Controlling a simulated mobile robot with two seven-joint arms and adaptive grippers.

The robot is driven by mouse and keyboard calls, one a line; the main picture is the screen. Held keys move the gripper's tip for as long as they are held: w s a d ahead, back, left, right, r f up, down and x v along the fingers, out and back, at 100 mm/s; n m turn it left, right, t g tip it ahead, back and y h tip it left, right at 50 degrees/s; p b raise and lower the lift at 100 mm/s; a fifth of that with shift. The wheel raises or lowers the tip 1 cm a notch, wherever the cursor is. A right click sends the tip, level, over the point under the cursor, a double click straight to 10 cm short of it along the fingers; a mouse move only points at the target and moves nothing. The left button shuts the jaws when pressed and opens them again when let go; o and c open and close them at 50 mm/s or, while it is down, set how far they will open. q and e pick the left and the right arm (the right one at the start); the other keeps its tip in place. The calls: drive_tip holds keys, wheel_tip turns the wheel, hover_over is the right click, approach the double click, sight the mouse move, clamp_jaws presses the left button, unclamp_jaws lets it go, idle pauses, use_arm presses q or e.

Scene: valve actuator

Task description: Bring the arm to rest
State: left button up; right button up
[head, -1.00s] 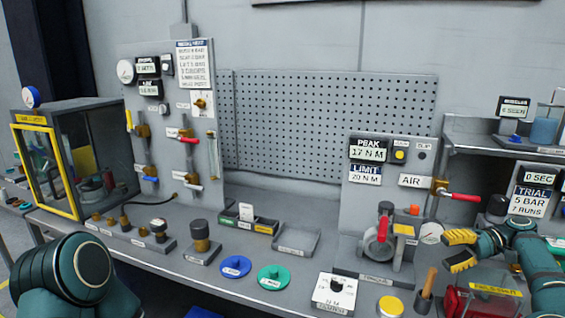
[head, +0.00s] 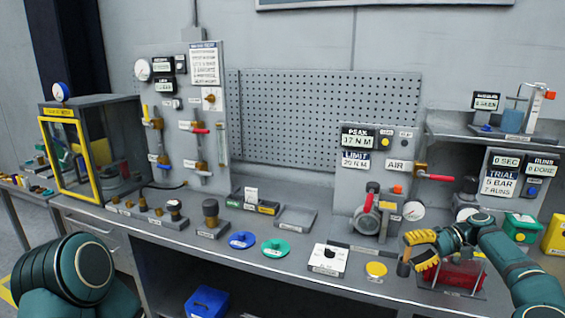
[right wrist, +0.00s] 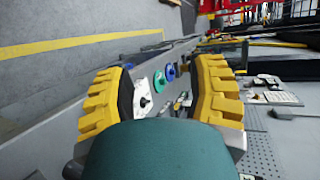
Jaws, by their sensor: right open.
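My right gripper (head: 416,248) has yellow ridged fingers and is held over the right part of the bench, near its front edge. In the right wrist view the two fingers (right wrist: 165,95) stand wide apart with nothing between them. The right arm (head: 500,258) comes in from the right, bent at a teal joint. My left arm (head: 85,275) shows at the lower left as a teal link. The left gripper is out of view.
The grey bench (head: 230,252) carries a valve panel (head: 372,185), a red-handled lever (head: 440,178), a yellow disc (head: 376,269), a green disc (head: 276,247) and a blue disc (head: 242,239). A red box (head: 455,276) lies close beside the right gripper. A glass cabinet (head: 95,150) stands left.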

drive_tip(key=s+a+f+h+b, duration=0.1)
drive_tip(key=s+a+f+h, duration=0.15)
drive_tip(key=a+f, duration=0.9)
drive_tip(key=s+a+f+h, duration=0.25)
drive_tip(key=a+f, duration=0.65)
drive_tip(key=a, duration=0.5)
drive_tip(key=s+a+f+h, duration=0.2)
drive_tip(key=s+f+h, duration=0.1)
drive_tip(key=s+f, duration=0.75)
drive_tip(key=s+d+t+h+b, duration=0.1)
drive_tip(key=s+d+t+h, duration=0.1)
drive_tip(key=s, duration=1.2)
drive_tip(key=shift+d, duration=0.85)
